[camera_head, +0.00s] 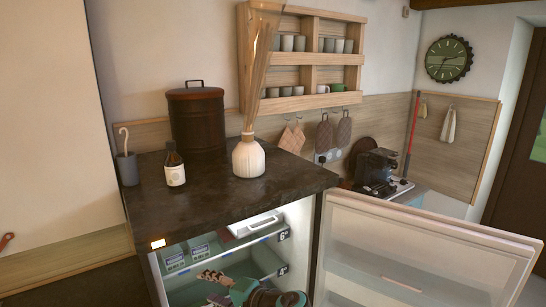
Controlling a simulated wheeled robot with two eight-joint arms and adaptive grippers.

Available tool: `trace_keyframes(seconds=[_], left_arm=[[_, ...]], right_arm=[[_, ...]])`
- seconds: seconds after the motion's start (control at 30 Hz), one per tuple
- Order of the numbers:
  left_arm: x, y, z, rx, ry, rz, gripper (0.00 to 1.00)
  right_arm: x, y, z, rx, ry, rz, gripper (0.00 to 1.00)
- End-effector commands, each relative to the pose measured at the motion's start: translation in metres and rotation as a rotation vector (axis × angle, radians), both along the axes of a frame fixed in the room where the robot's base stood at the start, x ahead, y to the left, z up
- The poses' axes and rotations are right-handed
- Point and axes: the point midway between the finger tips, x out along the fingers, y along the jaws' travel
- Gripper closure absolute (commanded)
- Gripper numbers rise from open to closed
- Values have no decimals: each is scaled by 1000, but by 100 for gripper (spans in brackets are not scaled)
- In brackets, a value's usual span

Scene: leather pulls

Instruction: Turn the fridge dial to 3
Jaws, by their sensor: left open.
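The fridge (315,235) stands open under a dark countertop. Its pale door (425,250) is swung out to the right. Inside the lit cavity, small labels reading about 6° (283,236) and 4° (282,271) show on the right wall. I cannot make out the dial or its setting. My left gripper (211,286) is at the bottom of the view, in front of the fridge's opening, fingers pointing left. It is open and seems empty; its lower part is cut off by the frame. My right gripper is not in view.
On the countertop (215,203) stand a brown canister (197,122), a bottle (175,168) and a white vase (248,158). The open door bounds the right side.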

Motion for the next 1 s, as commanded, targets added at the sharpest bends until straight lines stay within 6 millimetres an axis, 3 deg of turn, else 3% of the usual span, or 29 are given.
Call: trace_keyframes(seconds=[0.17,0.37,0.5,0.63,0.8,1.0], left_arm=[[-30,37,-32,-196,63,9,48],[-92,62,-88,-575,88,30,48],[-136,56,-121,-865,35,54,48],[-161,43,-139,-1083,-47,76,48],[-175,31,-148,-1245,-129,94,48],[-177,28,-148,-1283,-149,98,48]], right_arm=[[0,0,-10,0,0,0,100],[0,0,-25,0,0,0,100],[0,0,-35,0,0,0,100],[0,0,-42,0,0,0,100],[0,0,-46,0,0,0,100],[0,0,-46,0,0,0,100]])
